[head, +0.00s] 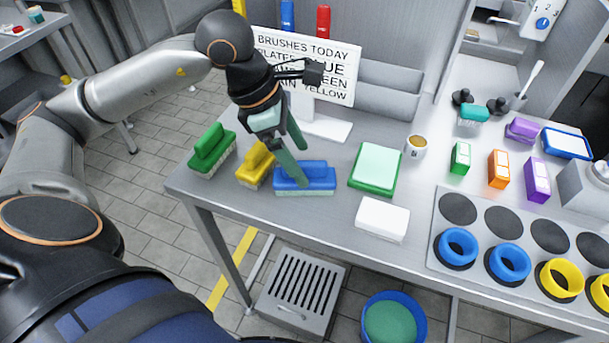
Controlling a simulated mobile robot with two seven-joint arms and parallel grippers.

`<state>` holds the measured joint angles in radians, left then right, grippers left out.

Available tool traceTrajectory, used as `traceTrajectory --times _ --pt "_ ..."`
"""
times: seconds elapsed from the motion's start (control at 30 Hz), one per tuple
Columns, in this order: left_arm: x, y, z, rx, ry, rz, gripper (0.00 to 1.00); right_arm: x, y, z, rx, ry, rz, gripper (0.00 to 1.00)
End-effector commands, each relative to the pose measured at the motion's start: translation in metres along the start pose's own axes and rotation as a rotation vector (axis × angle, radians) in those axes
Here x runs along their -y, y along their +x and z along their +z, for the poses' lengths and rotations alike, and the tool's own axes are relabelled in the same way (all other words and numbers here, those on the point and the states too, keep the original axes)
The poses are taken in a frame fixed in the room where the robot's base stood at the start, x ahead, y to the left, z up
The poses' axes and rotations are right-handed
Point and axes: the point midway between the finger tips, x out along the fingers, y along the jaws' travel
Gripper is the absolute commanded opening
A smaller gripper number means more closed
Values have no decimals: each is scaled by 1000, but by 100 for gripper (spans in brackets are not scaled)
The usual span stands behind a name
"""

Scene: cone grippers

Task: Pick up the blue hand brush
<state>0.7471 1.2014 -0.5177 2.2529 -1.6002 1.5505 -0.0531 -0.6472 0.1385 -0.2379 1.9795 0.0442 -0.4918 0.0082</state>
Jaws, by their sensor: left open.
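The blue hand brush (318,178) lies on the grey table near its front edge, with pale bristles underneath. My left gripper (298,165) reaches down over the brush's left part, its greenish fingers pointing down. The fingers are open. One fingertip overlaps the brush in the picture; I cannot tell whether it touches. The fingers hide part of the brush's handle. A yellow brush (255,165) lies just left of it and a green brush (211,151) further left. My right gripper is not in view.
A white sign (330,72) stands behind the gripper. Right of the blue brush lie a green-edged board (376,167), a white block (382,219) and a cup (415,146). A panel with blue and yellow rings (457,246) is at the right.

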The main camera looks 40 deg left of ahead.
Motion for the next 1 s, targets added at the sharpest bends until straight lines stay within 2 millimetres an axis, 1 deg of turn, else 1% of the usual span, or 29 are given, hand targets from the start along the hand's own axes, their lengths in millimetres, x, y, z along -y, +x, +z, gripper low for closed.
traceTrajectory --times 0.07,0.2,0.33,0.47,0.67,1.0 --pt "2 8 0 0 0 -4 88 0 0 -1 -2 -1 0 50" --pt "6 29 1 0 1 -6 88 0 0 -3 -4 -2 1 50" --pt "5 46 1 0 0 -4 88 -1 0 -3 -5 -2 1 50" --pt "4 52 1 1 0 -1 88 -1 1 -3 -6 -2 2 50" --pt "4 52 1 1 0 -1 86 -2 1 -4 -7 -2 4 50" --pt "4 51 1 1 0 -1 48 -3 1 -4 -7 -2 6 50"
